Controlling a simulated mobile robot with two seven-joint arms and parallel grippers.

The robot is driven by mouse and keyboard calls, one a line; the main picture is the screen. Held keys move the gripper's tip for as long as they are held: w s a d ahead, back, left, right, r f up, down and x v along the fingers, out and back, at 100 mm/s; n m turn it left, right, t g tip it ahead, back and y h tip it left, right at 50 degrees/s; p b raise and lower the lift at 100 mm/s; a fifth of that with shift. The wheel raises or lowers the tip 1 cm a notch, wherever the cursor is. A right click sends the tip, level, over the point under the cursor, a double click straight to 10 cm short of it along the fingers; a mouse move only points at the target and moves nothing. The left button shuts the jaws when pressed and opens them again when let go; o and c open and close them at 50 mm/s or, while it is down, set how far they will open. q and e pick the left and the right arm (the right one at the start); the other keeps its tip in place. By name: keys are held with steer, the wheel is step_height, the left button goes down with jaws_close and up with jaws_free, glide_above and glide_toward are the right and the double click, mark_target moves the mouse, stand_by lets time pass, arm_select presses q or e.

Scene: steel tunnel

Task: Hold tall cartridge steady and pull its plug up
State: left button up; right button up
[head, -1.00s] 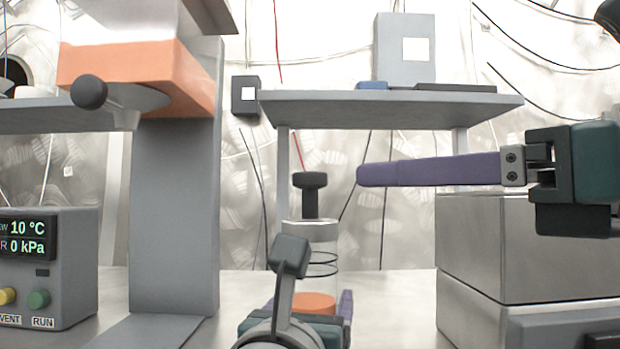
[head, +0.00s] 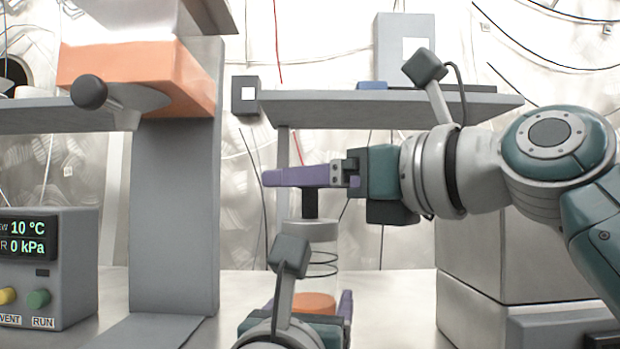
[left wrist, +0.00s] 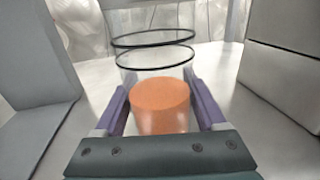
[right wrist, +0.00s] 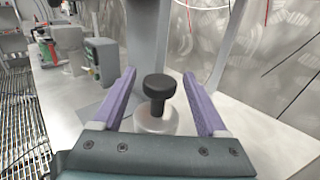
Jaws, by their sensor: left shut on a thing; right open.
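The tall cartridge (head: 318,262) stands upright on the steel bench, a clear cylinder with two black rings, a grey top and an orange lower part. My left gripper (left wrist: 160,105) is shut on it low down, its purple fingers on either side of the orange part (left wrist: 160,103). The black plug (right wrist: 158,92), a knob on a short stem, stands at the cartridge's top. My right gripper (head: 265,178) reaches in level from the right at plug height. In the right wrist view its open fingers (right wrist: 158,78) lie either side of the plug, apart from it. In the head view they hide the knob.
A grey press stand (head: 172,210) with an orange block rises left of the cartridge. A control box (head: 45,265) is at far left. A grey shelf (head: 400,105) is behind, and steel boxes (head: 490,245) stand at right.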

jaws_close()
stand_by(0.6)
stand_by(0.8)
